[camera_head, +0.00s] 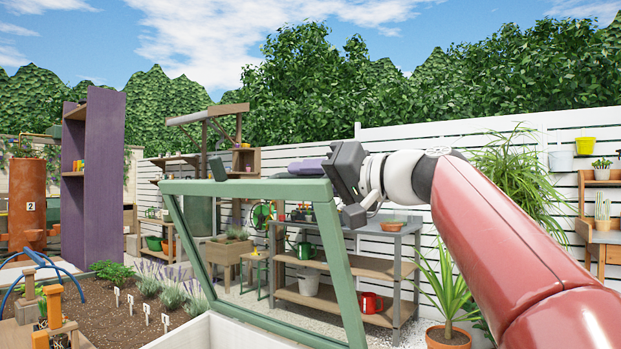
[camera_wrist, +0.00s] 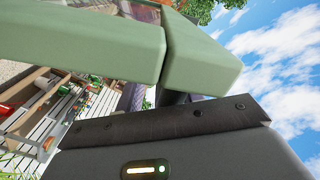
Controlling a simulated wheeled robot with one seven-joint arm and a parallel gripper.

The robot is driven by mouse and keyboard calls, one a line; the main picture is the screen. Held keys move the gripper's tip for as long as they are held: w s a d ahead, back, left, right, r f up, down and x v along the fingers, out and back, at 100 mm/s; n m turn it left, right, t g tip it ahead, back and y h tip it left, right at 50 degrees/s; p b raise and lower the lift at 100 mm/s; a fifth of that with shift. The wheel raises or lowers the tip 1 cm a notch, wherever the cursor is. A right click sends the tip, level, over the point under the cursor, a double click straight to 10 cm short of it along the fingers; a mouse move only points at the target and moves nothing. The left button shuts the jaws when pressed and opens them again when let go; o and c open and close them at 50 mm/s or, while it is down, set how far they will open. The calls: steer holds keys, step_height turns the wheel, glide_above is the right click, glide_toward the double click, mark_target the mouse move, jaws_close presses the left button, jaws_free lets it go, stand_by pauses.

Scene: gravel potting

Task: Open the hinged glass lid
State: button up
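The hinged glass lid (camera_head: 250,189) is a green frame with a see-through pane. In the head view it stands raised and steeply tilted above the pale cold-frame box (camera_head: 205,333). My gripper (camera_head: 345,185) is at the lid's upper right corner, against or very close to the frame. In the wrist view the lid's corner (camera_wrist: 198,55) fills the upper middle, right in front of the dark gripper body. One dark finger shows partly behind the frame. The other fingertip is hidden, so I cannot tell whether the fingers are shut on the frame.
A soil bed (camera_head: 130,312) with lavender and white labels lies at left. A potted spiky plant (camera_head: 447,285) is at right. Open sky is above the lid.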

steer(key=shift+s, duration=0.15)
steer(key=b+v, duration=0.1)
steer(key=v, duration=0.6)
steer(key=shift+s+d+b, duration=0.15)
steer(key=shift+d+b, duration=0.2)
